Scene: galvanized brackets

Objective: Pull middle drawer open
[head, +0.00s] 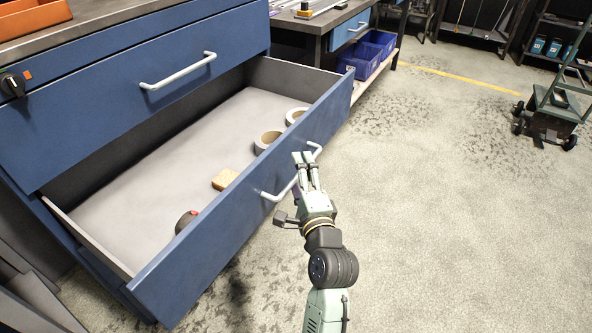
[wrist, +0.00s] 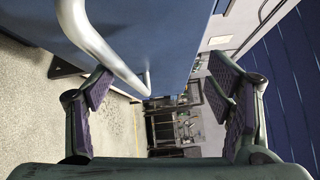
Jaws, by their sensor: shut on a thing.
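The blue drawer (head: 215,240) stands pulled well out of the cabinet, its grey inside showing. Its pale bar handle (head: 281,194) is on the front face, and my gripper (head: 305,162) is at the handle, covering its middle part. In the wrist view the handle (wrist: 92,42) runs between the two fingers, nearer the left one, with the blue drawer front (wrist: 165,35) behind it.
Inside the drawer lie two tape-like rings (head: 267,141), a tan block (head: 225,179) and a dark grey-red object (head: 186,221). Blue bins (head: 360,62) sit on a low shelf behind. A green cart (head: 553,112) stands far right. The floor (head: 430,220) to the right is clear.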

